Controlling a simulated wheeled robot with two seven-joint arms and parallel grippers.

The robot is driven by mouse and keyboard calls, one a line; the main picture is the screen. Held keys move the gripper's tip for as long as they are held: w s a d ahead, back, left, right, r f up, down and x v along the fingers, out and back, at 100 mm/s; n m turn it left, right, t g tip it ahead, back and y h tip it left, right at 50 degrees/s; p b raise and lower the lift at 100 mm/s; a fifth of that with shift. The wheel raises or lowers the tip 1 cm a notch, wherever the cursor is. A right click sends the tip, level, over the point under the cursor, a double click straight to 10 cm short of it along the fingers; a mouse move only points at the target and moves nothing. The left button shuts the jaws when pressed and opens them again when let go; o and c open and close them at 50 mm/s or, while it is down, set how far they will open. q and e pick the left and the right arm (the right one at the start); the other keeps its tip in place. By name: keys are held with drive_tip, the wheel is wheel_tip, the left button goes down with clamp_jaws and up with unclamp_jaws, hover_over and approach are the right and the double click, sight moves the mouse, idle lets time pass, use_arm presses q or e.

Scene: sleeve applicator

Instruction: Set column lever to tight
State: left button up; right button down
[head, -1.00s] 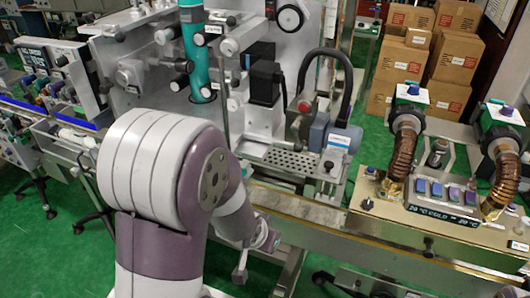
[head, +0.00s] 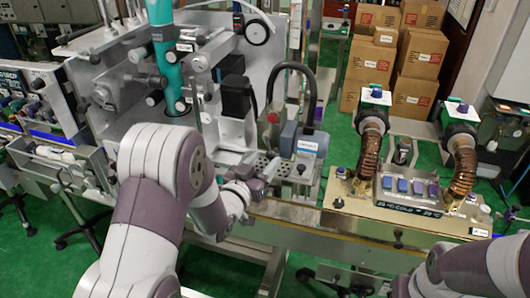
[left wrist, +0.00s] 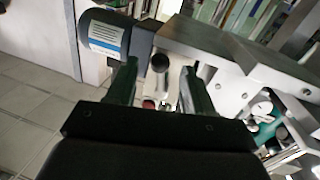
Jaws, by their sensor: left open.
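A small lever with a round black knob (left wrist: 160,62) and a pale metal stem stands between my left gripper's fingertips (left wrist: 159,72) in the left wrist view. The fingers are apart, one on each side of the knob, and I cannot tell whether either touches it. In the head view my left gripper (head: 262,183) is beside the perforated plate at the machine's front. A small dark-knobbed post (head: 301,169) there may be the same lever. No tight or loose marking is readable.
A grey motor housing with a white-blue label (head: 306,148) stands close to the left gripper; it also shows in the left wrist view (left wrist: 105,38). A black curved hose (head: 290,70) arches above. A brass panel with buttons and ribbed hoses (head: 400,212) lies to the right.

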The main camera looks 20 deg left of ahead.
use_arm(q)
drive_tip(key=shift+x, duration=0.8)
drive_tip(key=shift+s, duration=0.1)
clamp_jaws()
drive_tip(key=m+b, duration=0.1)
drive_tip(key=a+m+b, duration=0.1)
drive_tip(key=m+b, duration=0.1)
drive_tip(key=shift+a+g+b, duration=0.2)
drive_tip(key=shift+g+b, duration=0.1)
unclamp_jaws()
